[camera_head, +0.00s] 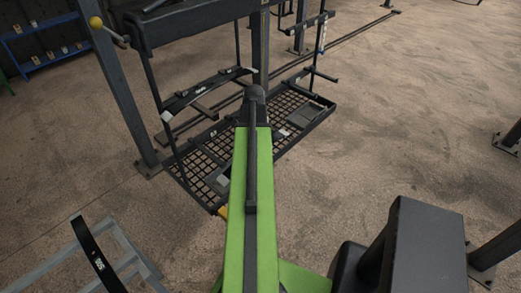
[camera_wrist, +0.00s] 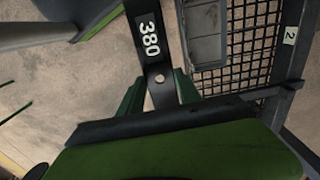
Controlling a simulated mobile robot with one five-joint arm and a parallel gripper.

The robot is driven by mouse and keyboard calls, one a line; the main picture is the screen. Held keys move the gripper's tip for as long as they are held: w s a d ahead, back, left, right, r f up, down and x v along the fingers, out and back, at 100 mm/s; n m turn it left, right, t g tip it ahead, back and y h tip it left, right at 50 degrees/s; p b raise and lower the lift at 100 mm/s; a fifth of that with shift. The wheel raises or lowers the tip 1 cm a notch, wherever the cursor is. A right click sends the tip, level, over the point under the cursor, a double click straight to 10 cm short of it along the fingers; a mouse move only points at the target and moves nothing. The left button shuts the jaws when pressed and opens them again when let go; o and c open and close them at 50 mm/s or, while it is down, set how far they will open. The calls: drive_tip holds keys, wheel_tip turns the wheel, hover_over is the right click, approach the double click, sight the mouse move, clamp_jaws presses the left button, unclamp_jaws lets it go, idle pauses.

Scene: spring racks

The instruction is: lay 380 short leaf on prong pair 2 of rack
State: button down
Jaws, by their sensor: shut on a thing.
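My gripper (camera_wrist: 160,95) is shut on the 380 short leaf (camera_wrist: 144,15), a dark strip with a white 380 label and a round bolt near the jaws. In the head view, my arm hides most of the grip. The rack (camera_head: 330,105) stands ahead, with a mesh base and dark prongs. A small tag marked 2 (camera_wrist: 289,35) is on a dark bar at right in the wrist view. In the head view, a dark curved leaf (camera_head: 205,86) with a pale label is left of my arm; I cannot tell whether it is the held one.
Another labelled leaf (camera_head: 92,248) lies on a grey stand (camera_head: 128,243) at lower left. A dark post (camera_head: 122,80) stands left of the rack. A blue shelf (camera_head: 43,40) is far left.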

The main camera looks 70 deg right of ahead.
drive_tip(key=w+d+f+b, duration=0.3)
drive_tip(key=w, duration=0.7)
drive_tip(key=shift+w+d+f, duration=0.2)
drive_tip(key=shift+w+d, duration=0.05)
idle(0.3)
drive_tip(key=c, duration=0.7)
unclamp_jaws()
drive_tip(key=shift+c, duration=0.2)
drive_tip(key=shift+r, duration=0.1)
wheel_tip(320, 180, up, 17)
drive_tip(key=p, duration=1.7)
drive_tip(key=shift+r, duration=0.15)
drive_tip(key=shift+a, duration=0.1)
